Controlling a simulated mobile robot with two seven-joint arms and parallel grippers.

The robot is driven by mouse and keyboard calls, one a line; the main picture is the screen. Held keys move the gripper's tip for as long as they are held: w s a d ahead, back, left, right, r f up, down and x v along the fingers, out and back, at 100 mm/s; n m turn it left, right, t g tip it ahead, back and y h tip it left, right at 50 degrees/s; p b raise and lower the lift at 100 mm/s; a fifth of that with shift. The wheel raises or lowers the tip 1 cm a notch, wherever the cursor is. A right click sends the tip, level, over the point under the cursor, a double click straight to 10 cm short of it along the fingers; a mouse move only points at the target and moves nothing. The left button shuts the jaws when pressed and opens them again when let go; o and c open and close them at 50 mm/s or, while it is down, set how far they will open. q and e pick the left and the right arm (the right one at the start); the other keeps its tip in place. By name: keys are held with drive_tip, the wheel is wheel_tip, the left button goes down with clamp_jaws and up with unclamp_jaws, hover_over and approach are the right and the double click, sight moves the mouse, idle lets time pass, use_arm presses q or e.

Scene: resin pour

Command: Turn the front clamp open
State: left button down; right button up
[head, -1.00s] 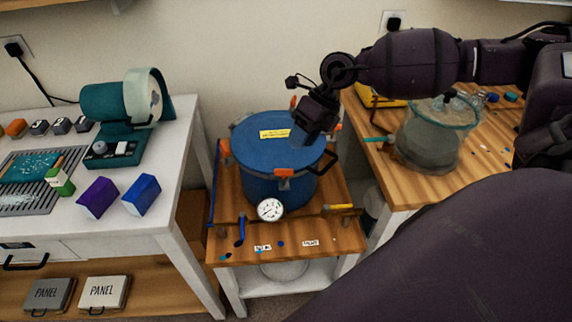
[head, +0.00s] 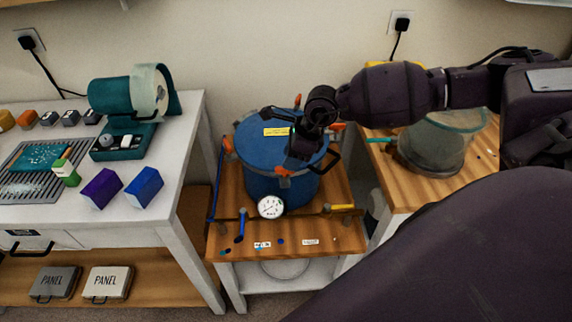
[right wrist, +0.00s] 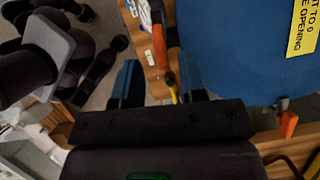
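The blue pot (head: 262,150) stands on the small wooden-topped table, with orange clamps around its lid. The front clamp (head: 283,170) is at the lid's near rim, above the gauge. My right gripper (head: 297,156) is over the lid's near right part, just behind and above the front clamp. In the right wrist view my right gripper (right wrist: 158,78) is open, its two dark fingers apart. The front clamp's orange handle (right wrist: 161,55) shows in the gap between them; I cannot tell if they touch it. My left gripper is not in view.
Other clamps are at the lid's left (head: 227,146), right (head: 338,127) and back. A round gauge (head: 270,206), a blue-handled valve (head: 240,228) and a yellow handle (head: 342,207) are at the pot's front. A glass vessel (head: 432,150) stands on the right table.

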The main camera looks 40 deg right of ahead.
sight(282, 172)
drive_tip(key=shift+x, duration=1.8)
clamp_jaws()
